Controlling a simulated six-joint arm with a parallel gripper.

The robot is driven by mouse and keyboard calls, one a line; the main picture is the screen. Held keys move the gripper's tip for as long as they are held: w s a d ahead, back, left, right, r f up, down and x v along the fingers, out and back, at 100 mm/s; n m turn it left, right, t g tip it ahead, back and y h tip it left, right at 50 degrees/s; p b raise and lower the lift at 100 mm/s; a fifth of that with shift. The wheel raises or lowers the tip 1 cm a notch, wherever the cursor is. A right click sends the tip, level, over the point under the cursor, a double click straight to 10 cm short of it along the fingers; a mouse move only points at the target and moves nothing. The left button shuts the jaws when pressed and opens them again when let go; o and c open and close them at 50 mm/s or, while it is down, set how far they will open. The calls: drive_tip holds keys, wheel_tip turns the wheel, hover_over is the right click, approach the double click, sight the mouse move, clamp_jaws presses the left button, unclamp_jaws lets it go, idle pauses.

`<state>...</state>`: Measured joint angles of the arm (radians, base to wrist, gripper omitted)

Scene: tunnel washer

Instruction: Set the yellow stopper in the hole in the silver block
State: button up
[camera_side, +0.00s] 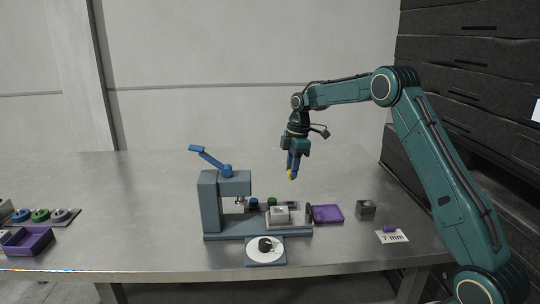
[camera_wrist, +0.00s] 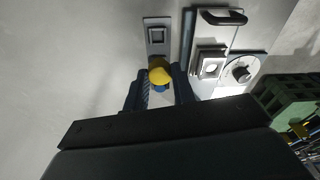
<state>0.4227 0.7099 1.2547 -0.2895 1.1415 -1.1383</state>
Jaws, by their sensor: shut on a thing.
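My gripper (camera_side: 293,168) hangs pointing down above the table, shut on the yellow stopper (camera_side: 292,175). In the wrist view the stopper (camera_wrist: 160,75) shows as a round yellow end between the fingers of my gripper (camera_wrist: 160,90). The silver block (camera_side: 280,214) sits on the grey base of a press-like fixture, below and slightly left of my gripper. In the wrist view the silver block (camera_wrist: 209,67) lies right of the stopper, with an opening in its top. The stopper is held in the air, apart from the block.
The fixture (camera_side: 209,205) has a raised blue lever (camera_side: 210,158) at left and a white dial (camera_side: 265,250) in front. A purple tray (camera_side: 327,213), a dark grey cube (camera_side: 366,208) and a "7 mm" card (camera_side: 393,238) stand to the right. Another purple tray (camera_side: 27,242) is far left.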

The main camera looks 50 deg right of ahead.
drive_tip(key=s+a+r, duration=0.2)
drive_tip(key=s+a, duration=0.1)
drive_tip(key=a, duration=0.7)
drive_tip(key=shift+s+a, duration=0.2)
drive_tip(key=shift+s, duration=0.2)
drive_tip(key=shift+f, duration=0.1)
drive_tip(key=shift+f, duration=2.1)
drive_tip(key=shift+f, duration=1.15)
idle(0.7)
drive_tip(key=o, duration=1.4)
drive_tip(key=shift+o, duration=0.2)
wheel_tip(320, 180, up, 8)
drive_tip(key=shift+f, duration=0.25)
